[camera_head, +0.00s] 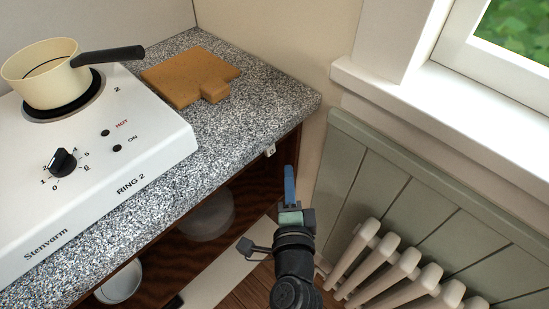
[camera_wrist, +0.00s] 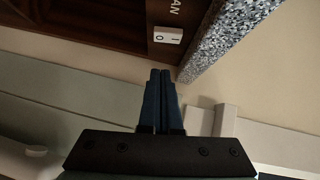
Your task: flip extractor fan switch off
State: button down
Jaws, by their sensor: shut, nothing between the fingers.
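The fan switch (camera_wrist: 168,36) is a small white rocker marked with I and O. It sits on a dark wood panel just under the worktop, beside lettering that ends in "AN". In the head view the switch (camera_head: 270,150) is a small pale block under the worktop's front edge. Which side of the rocker is pressed in, I cannot tell. My gripper (camera_wrist: 160,72) has its blue fingers together and empty. The fingertips point toward the switch and appear a little short of it. In the head view my gripper (camera_head: 289,168) is right of and below the switch.
The speckled worktop (camera_head: 255,100) overhangs the switch. On it are a white hob (camera_head: 150,130), a cream pan (camera_head: 45,75) and a wooden board (camera_head: 190,75). A radiator (camera_head: 400,265) and green panelling (camera_head: 400,190) stand close on the right. An open shelf holds bowls (camera_head: 205,215).

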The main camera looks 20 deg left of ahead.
aim_at(274, 149)
jog(key=w+a, duration=0.1)
jog(key=w+a+p, duration=0.1)
jog(key=a, duration=0.1)
jog(key=w+a+f, duration=0.1)
jog(key=shift+w+a, duration=0.15)
jog(key=shift+a, duration=0.15)
jog(key=shift+f, duration=0.1)
